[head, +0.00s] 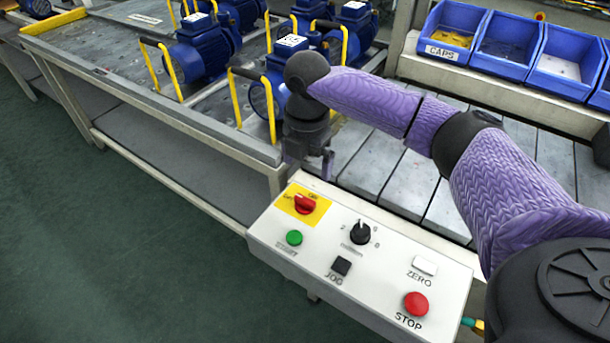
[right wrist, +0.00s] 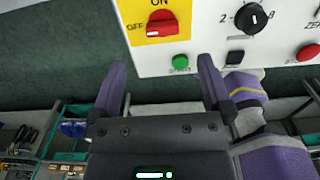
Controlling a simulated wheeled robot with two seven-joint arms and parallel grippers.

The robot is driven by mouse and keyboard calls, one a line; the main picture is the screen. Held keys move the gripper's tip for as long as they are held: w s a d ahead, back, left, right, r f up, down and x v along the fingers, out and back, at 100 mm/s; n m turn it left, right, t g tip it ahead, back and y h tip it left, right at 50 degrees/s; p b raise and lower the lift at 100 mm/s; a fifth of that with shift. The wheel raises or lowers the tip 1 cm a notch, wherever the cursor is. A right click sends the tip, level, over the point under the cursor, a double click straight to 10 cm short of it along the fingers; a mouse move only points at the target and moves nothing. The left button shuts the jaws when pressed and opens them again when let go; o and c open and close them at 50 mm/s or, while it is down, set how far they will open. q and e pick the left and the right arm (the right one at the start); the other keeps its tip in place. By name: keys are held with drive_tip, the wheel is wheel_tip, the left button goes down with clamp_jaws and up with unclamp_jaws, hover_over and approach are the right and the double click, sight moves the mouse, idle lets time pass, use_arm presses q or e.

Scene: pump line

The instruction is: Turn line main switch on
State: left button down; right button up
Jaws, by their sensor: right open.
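The line main switch is a red rotary knob (head: 305,204) on a yellow plate at the upper left of the white control panel (head: 325,268). In the right wrist view the red knob (right wrist: 162,25) lies level, with OFF at its left and ON above it. My right gripper (head: 322,165) is over the panel's far edge, close to the switch but apart from it. In the right wrist view its two fingers (right wrist: 164,78) are spread, with nothing between them, and the knob shows beyond their tips. My left gripper is not in view.
The panel also carries a green START button (head: 294,238), a black dial (head: 360,232), a black JOG button (head: 341,265), a white ZERO button (head: 425,265) and a red STOP button (head: 416,303). Blue pumps (head: 200,50) stand behind. Blue bins (head: 505,42) are at the back right.

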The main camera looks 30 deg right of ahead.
sight(305, 203)
drive_tip(key=f+b, duration=0.1)
drive_tip(key=f, duration=0.3)
drive_tip(key=f+b, duration=0.2)
drive_tip(key=f, duration=0.2)
drive_tip(key=shift+s+a, duration=0.15)
drive_tip(key=shift+s, duration=0.05)
drive_tip(key=shift+f, duration=0.35)
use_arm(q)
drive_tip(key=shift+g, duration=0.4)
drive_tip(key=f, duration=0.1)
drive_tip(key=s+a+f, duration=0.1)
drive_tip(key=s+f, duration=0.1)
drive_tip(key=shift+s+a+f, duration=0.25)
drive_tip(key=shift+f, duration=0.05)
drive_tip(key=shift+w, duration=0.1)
